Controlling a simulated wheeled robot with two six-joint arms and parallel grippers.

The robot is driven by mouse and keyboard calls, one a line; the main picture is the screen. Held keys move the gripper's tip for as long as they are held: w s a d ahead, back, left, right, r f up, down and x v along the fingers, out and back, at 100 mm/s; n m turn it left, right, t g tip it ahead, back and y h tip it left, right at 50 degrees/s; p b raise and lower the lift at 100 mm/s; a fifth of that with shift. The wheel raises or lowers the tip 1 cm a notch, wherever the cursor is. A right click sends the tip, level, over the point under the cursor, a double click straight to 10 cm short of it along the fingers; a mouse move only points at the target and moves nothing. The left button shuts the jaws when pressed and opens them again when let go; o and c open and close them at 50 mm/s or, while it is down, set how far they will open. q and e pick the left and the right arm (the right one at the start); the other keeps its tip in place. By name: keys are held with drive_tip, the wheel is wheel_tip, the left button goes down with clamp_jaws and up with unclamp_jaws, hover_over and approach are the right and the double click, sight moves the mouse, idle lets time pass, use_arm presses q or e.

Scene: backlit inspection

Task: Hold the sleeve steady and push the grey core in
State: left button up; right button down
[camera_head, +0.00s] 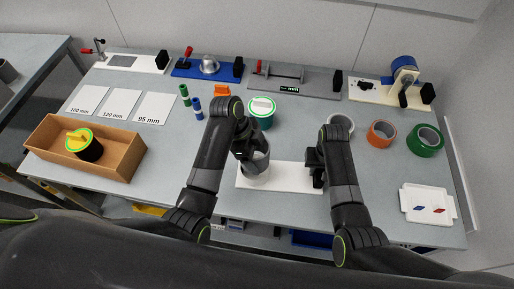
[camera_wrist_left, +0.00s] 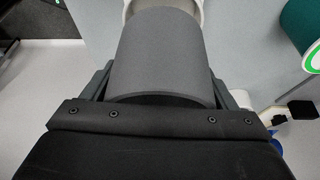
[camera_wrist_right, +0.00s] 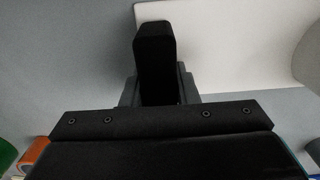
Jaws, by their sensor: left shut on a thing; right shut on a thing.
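The grey core (camera_head: 259,163) is between the fingers of my left gripper (camera_head: 250,152), and its broad grey side fills the middle of the left wrist view (camera_wrist_left: 160,55). The white sleeve (camera_head: 257,181) is at the core's lower end, on the left part of a white base plate (camera_head: 288,178); its rim also shows in the left wrist view (camera_wrist_left: 190,7). How deep the core sits in the sleeve is hidden. My right gripper (camera_head: 316,168) is shut on the black block (camera_wrist_right: 155,55) at the plate's right end.
An open brown box (camera_head: 115,165) with a yellow-topped roll stands at left. A teal roll (camera_head: 262,113) is behind my left gripper. Tape rolls, including a green one (camera_head: 425,141), stand at right, beyond a white tray (camera_head: 428,204). Fixtures line the back edge.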

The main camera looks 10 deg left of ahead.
use_arm(q)
drive_tip(key=shift+f, duration=1.05)
drive_tip(key=shift+f, duration=1.5)
idle(0.5)
drive_tip(key=o, duration=1.1)
drive_tip(key=v, duration=1.2)
